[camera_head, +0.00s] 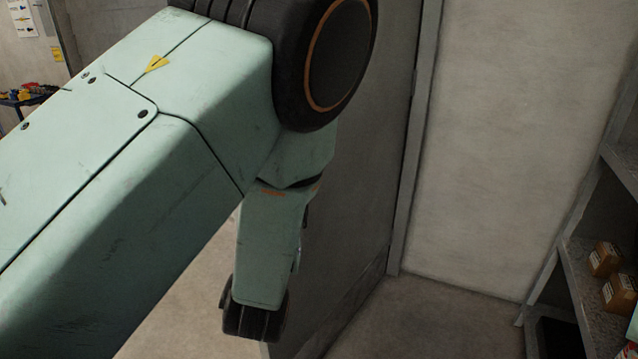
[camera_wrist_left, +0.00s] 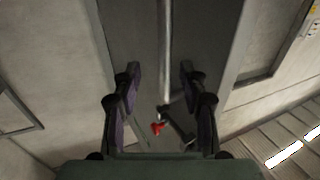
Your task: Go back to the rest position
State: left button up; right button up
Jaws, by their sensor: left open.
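My left arm (camera_head: 130,150) comes in from the left and fills much of the head view. Past a black joint, its forearm hangs down in front of a grey panel. My left gripper is hidden in the head view. In the left wrist view, my left gripper (camera_wrist_left: 160,72) is open, its two dark fingers well apart. No object is held between them. A grey bar (camera_wrist_left: 164,45) runs down the picture beyond the gap, and a small red part (camera_wrist_left: 158,128) and a dark lever-like part (camera_wrist_left: 178,126) show lower down. My right gripper is in neither view.
The tall grey panel (camera_head: 365,170) stands close behind my forearm. A shelf (camera_head: 600,300) with small brown boxes (camera_head: 605,258) is at the right edge. A pale wall (camera_head: 510,140) and bare floor (camera_head: 430,315) lie between them. Coloured items (camera_head: 28,92) sit at the far left.

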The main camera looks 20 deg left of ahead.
pick_arm(q)
jog(key=s+f+m+g+h, duration=0.1)
jog(key=s+f+g, duration=0.35)
jog(key=f, duration=0.45)
jog(key=s+f+m+g+h, duration=0.1)
jog(key=s+f+g, duration=0.35)
jog(key=f, duration=0.35)
jog(key=s+f+g+h, duration=0.1)
jog(key=s+f+g, duration=0.3)
jog(key=s, duration=0.9)
jog(key=s+f+g+h, duration=0.1)
jog(key=s+f+g, duration=0.3)
jog(key=s+f, duration=0.6)
jog(key=s, duration=0.3)
jog(key=shift+d+h+b, duration=0.15)
jog(key=shift+h+b, duration=0.15)
jog(key=shift+b, duration=0.05)
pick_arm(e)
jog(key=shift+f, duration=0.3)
pick_arm(q)
jog(key=shift+w, duration=0.1)
jog(key=shift+c, duration=0.4)
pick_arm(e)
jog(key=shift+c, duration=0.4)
